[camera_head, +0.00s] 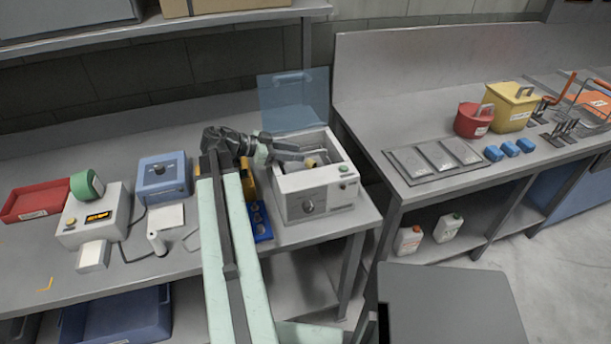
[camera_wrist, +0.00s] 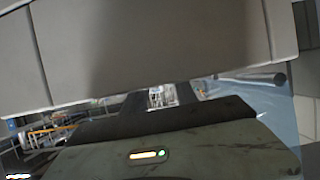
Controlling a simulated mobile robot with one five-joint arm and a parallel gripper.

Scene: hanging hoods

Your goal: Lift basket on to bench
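A white box-shaped bath (camera_head: 325,195) with a knob and a green button stands at the right end of the left bench (camera_head: 350,225). Its clear blue lid (camera_head: 292,100) is raised at the back. My gripper (camera_head: 302,156) reaches from the left over the bath's open top. Small yellowish and dark parts (camera_head: 312,162) show inside the bath near the fingers; I cannot tell whether they belong to a basket. The arm hides part of the opening. I cannot make out the finger gap. The wrist view shows mostly a close pale wall (camera_wrist: 150,50) and no clear basket.
A blue tray (camera_head: 260,222) lies left of the bath, partly behind my arm. A blue device (camera_head: 163,178), a white device (camera_head: 93,215) and a red tray (camera_head: 35,202) stand farther left. The right bench holds red (camera_head: 473,120) and yellow (camera_head: 510,108) containers. A shelf (camera_head: 150,35) hangs above.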

